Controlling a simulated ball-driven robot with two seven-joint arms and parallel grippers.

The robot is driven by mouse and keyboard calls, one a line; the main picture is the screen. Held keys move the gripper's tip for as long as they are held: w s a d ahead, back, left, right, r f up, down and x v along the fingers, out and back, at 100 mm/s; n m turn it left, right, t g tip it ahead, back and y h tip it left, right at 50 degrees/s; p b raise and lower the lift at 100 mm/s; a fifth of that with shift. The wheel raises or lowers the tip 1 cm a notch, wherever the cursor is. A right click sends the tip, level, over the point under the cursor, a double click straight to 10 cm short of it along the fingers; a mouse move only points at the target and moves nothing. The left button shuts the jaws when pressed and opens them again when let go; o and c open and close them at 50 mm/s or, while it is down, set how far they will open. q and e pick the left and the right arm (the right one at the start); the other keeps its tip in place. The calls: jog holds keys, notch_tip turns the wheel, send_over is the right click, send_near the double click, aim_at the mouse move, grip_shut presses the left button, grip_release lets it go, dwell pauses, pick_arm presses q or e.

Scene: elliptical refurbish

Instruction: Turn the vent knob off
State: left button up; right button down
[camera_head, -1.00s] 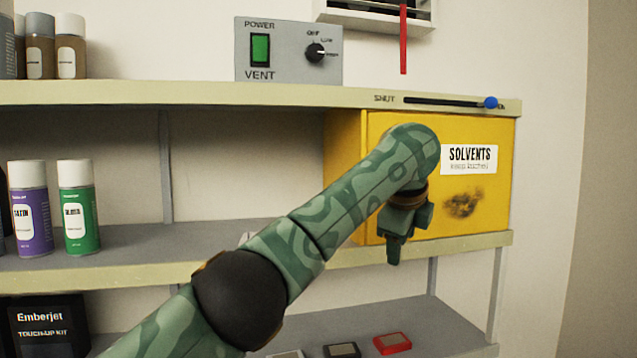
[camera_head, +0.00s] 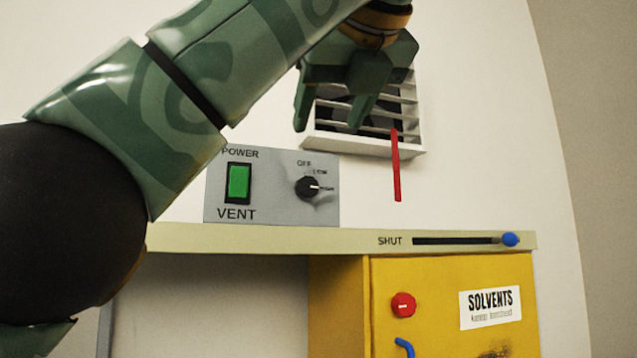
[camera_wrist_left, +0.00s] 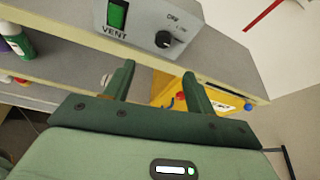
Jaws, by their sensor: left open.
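In the left wrist view the knob (camera_wrist_left: 163,39) is ahead of the fingers, up and to the right of centre. My left gripper (camera_head: 330,122) is open and empty, pointing down. It appears above the knob in the head view, apart from it. Its fingers also show in the left wrist view (camera_wrist_left: 158,85). My right gripper is not in view.
A green power switch (camera_head: 238,183) sits left of the knob. The panel stands on a shelf (camera_head: 270,240) with a blue-ended slider (camera_head: 510,239). A louvred vent (camera_head: 405,147) with a red strip (camera_head: 396,170) is above right. A yellow solvents cabinet (camera_head: 440,275) is below.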

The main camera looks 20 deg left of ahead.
aim_at(309, 187)
pick_arm(q)
jog(key=p+x, duration=0.2)
jog(key=x, duration=0.4)
jog(key=p+x, duration=0.3)
jog(key=x, duration=0.3)
jog(key=shift+w+r, duration=0.1)
jog(key=shift+w, duration=0.4)
jog(key=shift+w+a+f+p, duration=0.2)
jog(key=shift+p, duration=0.35)
jog(key=shift+w+f, duration=0.4)
jog(key=shift+w, duration=0.15)
jog(key=shift+a, duration=0.1)
jog(key=c, duration=0.9)
jog(key=shift+c, duration=0.5)
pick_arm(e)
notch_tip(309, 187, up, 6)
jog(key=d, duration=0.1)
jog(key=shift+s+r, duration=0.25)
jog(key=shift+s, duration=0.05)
